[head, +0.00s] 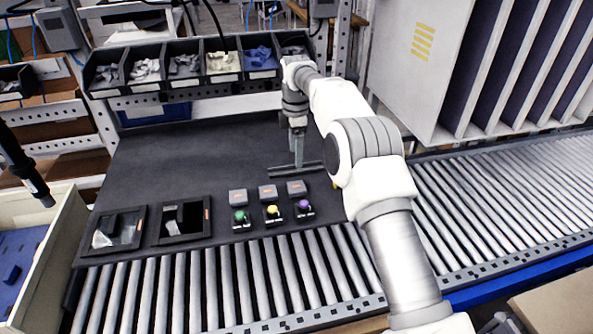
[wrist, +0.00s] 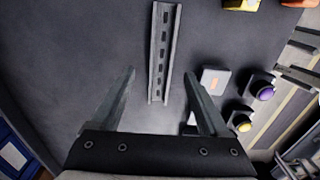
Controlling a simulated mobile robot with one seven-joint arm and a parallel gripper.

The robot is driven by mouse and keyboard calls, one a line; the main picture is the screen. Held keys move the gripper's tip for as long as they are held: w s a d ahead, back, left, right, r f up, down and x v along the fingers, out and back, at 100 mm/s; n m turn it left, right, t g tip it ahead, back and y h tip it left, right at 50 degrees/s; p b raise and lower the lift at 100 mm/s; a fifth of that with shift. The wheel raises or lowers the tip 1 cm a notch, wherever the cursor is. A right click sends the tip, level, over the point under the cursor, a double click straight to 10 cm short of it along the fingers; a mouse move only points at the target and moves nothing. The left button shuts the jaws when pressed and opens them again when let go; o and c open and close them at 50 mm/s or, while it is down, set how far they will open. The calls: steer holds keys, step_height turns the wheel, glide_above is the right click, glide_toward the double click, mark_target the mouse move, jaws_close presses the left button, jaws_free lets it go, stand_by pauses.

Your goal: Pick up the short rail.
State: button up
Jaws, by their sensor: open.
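A grey slotted rail (wrist: 164,50) lies flat on the dark work mat in the wrist view; it is the only rail I can make out. In the head view it is a thin dark bar (head: 281,171) near the right side of the mat (head: 190,160). My gripper (wrist: 159,78) is open and empty. Its fingers are on either side of the rail's near end in the wrist view, with the rail running away from me between them. In the head view my gripper (head: 299,163) points down over the rail. The gap in height is hard to judge.
Green (head: 239,216), yellow (head: 272,211) and purple (head: 304,206) buttons with grey boxes stand in front of the rail. Two black trays (head: 183,240) sit front left. Parts bins (head: 184,92) line the back. A roller conveyor (head: 210,290) runs along the front.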

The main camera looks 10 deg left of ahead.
mark_target(294, 168)
steer(key=f, duration=0.4)
steer(key=shift+s+a+f, duration=0.15)
steer(key=shift+s+a, duration=0.05)
jaws_close()
